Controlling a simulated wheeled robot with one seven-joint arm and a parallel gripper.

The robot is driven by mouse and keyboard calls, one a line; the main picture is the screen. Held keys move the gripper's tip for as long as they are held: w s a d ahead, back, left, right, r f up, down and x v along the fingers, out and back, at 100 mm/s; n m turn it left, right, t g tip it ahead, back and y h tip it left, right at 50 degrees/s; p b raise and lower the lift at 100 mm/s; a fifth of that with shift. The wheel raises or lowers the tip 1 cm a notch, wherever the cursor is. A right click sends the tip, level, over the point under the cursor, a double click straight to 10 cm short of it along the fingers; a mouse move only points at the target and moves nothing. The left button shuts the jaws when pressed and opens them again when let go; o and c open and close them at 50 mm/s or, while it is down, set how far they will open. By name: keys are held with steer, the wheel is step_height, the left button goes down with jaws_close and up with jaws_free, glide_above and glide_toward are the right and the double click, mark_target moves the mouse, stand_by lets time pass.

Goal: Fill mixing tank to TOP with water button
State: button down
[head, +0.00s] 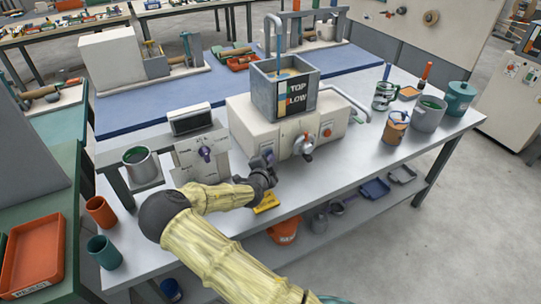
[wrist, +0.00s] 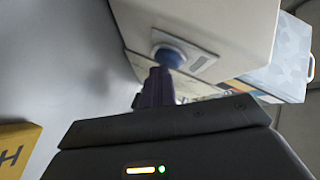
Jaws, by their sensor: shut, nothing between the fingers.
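The grey mixing tank (head: 262,92) stands on a cream machine base (head: 245,128). Its front carries TOP and LOW labels (head: 298,92) beside a narrow level strip, too small to read surely. My gripper (head: 266,158) is at the left part of the base's front face. In the wrist view, my gripper (wrist: 157,86) is shut and empty, its dark fingertips just below a round blue button (wrist: 169,56) on the pale housing. I cannot tell whether they touch it. The button is hidden in the head view.
A tap (head: 305,147) and a red button (head: 327,132) are right of my gripper. A yellow block (head: 266,203) lies in front; mugs and jars (head: 428,113) stand at the right.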

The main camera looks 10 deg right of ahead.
steer(key=shift+s+d, duration=0.25)
steer(key=shift+s, duration=0.55)
steer(key=shift+s+d+p, duration=0.1)
steer(key=shift+s+d, duration=0.15)
steer(key=shift+s, duration=0.55)
steer(key=shift+s+d+p, duration=0.1)
steer(key=shift+s+d, duration=0.2)
steer(key=shift+s, duration=0.5)
steer(key=shift+s+d+p, duration=0.1)
steer(key=shift+s+d, duration=0.15)
steer(key=shift+s, duration=0.55)
